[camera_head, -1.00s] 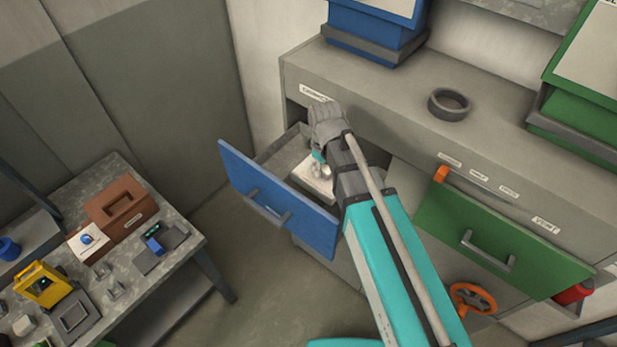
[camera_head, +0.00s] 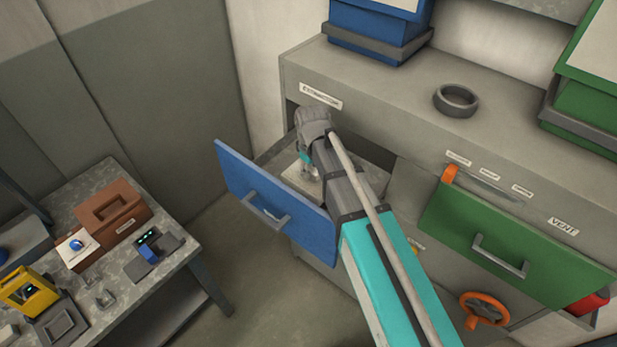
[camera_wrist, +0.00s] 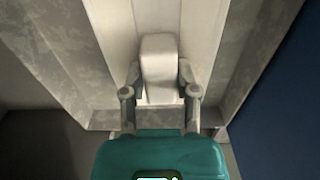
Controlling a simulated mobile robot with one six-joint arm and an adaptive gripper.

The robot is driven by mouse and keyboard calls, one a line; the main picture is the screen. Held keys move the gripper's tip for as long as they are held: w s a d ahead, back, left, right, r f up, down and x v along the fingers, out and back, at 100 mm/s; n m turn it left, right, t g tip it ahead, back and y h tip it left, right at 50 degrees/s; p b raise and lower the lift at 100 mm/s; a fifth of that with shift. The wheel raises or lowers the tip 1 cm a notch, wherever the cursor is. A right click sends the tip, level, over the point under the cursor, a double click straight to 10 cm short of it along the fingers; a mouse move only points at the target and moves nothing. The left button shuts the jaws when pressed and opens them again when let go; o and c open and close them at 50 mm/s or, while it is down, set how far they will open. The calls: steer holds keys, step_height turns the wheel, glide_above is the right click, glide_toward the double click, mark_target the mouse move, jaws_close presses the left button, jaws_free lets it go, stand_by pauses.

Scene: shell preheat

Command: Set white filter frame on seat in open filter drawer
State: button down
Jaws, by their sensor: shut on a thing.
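The white filter frame (camera_head: 297,182) is inside the open blue-fronted filter drawer (camera_head: 275,200), low between its grey walls. My gripper (camera_head: 309,172) reaches down into the drawer, and my arm hides the frame's right part. In the wrist view, my gripper (camera_wrist: 159,72) is shut on the frame's pale upright grip (camera_wrist: 158,52), one finger on each side. The pale frame surface lies beyond the grip, with grey drawer walls at both sides and the blue front at right. The seat is hidden, and I cannot tell whether the frame touches it.
A dark ring (camera_head: 456,100) lies on the cabinet top (camera_head: 400,110). A green drawer (camera_head: 510,250) marked VENT stands open at right, above an orange handwheel (camera_head: 484,310). A side table (camera_head: 190,240) at left holds a brown box (camera_head: 112,212) and small devices.

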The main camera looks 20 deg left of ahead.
steer(key=shift+f, duration=0.1)
steer(key=shift+w+a+f+b, duration=0.3)
steer(key=shift+f+b, duration=0.2)
steer(key=shift+b, duration=0.1)
steer(key=shift+f+b, duration=1.4)
steer(key=shift+f, duration=0.05)
steer(key=shift+f, duration=0.15)
steer(key=shift+c, duration=1.8)
jaws_free()
steer(key=shift+r, duration=0.2)
step_height(320, 180, up, 12)
steer(key=p, duration=1.2)
